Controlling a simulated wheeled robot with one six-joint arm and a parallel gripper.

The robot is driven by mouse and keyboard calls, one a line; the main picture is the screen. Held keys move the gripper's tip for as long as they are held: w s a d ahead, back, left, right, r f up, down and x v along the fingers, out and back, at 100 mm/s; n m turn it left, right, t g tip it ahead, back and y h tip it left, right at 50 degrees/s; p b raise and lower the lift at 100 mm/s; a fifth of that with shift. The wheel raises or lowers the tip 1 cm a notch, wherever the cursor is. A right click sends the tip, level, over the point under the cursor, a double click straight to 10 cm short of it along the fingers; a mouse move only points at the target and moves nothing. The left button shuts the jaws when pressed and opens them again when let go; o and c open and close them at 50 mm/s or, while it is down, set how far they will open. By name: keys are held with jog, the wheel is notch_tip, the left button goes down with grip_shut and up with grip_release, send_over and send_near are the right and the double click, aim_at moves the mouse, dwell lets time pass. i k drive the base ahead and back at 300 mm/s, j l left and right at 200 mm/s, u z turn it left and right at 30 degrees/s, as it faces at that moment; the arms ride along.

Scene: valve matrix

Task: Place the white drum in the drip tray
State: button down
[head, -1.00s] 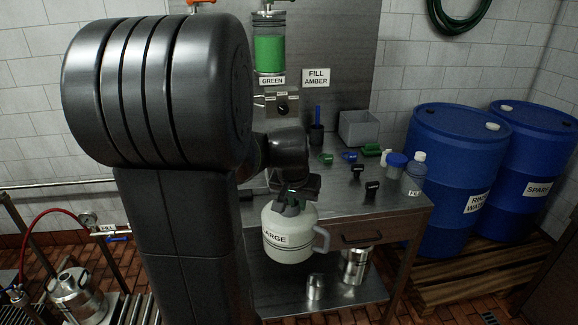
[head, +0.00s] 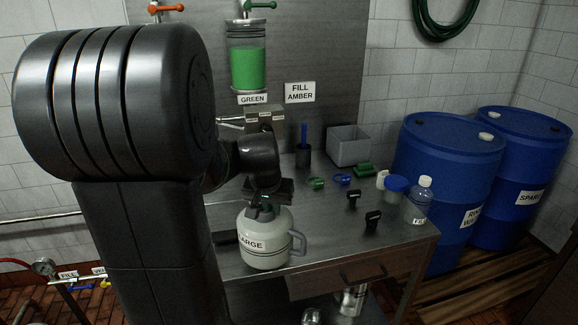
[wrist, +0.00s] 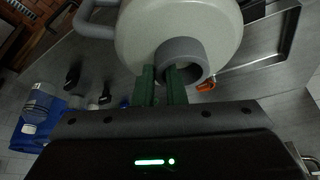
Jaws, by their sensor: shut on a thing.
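The white drum (head: 266,244) has a grey side handle, a grey neck and a label reading "LARGE". It hangs upright from my gripper (head: 262,204) over the front part of the steel bench. I cannot tell whether its base is clear of the bench top. In the wrist view, the green fingers of my gripper (wrist: 165,78) are shut on the rim of the grey neck of the drum (wrist: 135,38). A shallow metal tray with a raised rim (wrist: 291,30), apparently the drip tray, lies right of the drum there. My arm hides that part of the bench in the head view.
The steel bench (head: 330,235) carries black clips (head: 373,219), a clear bottle (head: 420,196), a blue-lidded jar (head: 396,187) and a grey bin (head: 348,147). A green-filled sight glass (head: 247,68) is on the back panel. Blue barrels (head: 447,175) stand at right.

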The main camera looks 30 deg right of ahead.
aim_at(222, 223)
jog(key=i+l, duration=0.7)
jog(key=l, duration=0.15)
jog(key=u, duration=0.05)
